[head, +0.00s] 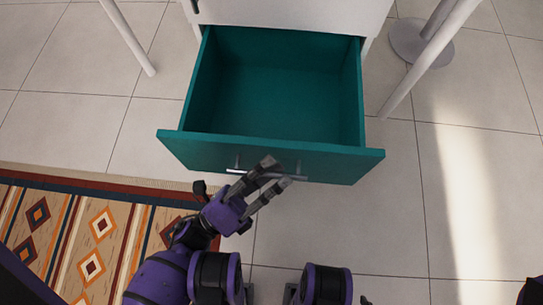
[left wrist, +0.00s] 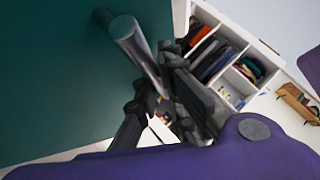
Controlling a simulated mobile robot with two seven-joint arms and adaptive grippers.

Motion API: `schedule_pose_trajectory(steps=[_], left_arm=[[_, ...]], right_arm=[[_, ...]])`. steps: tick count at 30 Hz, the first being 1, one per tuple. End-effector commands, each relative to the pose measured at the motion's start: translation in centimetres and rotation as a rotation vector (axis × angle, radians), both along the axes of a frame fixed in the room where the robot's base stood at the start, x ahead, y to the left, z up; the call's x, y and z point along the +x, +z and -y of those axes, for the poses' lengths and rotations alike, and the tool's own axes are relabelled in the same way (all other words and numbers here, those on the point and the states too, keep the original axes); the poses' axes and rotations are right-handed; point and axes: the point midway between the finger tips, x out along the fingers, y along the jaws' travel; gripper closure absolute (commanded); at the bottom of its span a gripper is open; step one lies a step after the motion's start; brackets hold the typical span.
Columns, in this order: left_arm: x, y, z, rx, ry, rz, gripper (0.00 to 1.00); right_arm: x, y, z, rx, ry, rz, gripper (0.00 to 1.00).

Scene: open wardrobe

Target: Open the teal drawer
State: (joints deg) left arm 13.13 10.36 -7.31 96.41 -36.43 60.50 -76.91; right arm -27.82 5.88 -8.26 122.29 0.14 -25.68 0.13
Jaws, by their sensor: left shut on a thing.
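The teal drawer (head: 270,158) is pulled far out of the white cabinet in the head view, and its empty inside shows. Its grey bar handle (head: 238,170) is on the front face. My left gripper (head: 276,172) is at the handle, shut on it. In the left wrist view, the handle (left wrist: 135,45) runs in between the fingers of the left gripper (left wrist: 165,105), and the teal drawer front (left wrist: 60,80) fills the left side. My right gripper is not in view.
The white cabinet (head: 290,14) stands at the top, with white legs (head: 128,38) beside it. A patterned rug (head: 90,235) lies at the lower left. A white shelf (left wrist: 235,75) with folded things shows in the left wrist view.

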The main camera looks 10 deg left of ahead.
Motion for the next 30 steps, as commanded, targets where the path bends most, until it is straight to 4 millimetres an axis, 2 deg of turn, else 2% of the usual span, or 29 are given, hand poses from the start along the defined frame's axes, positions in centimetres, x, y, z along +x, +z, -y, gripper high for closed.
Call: schedule_pose_trajectory(steps=[3,4,5,17,20,30], left_arm=[[0.1,-0.1,-0.1,0.004,0.004,-0.001,1.0],[0.1,-0.1,-0.1,0.004,0.004,-0.001,0.88],[0.1,-0.1,-0.1,0.004,0.004,-0.001,0.84],[-0.2,-0.3,-0.4,0.002,0.002,-0.003,0.83],[-1.0,-0.9,-1.3,0.004,0.002,-0.004,0.83],[-5.1,-3.6,-6.3,0.004,0.003,-0.005,0.83]], right_arm=[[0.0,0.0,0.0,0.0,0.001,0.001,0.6],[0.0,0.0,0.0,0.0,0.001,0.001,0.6],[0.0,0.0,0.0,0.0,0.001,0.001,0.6],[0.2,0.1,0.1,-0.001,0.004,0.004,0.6],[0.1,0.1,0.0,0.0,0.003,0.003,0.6],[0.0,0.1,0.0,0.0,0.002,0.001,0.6]])
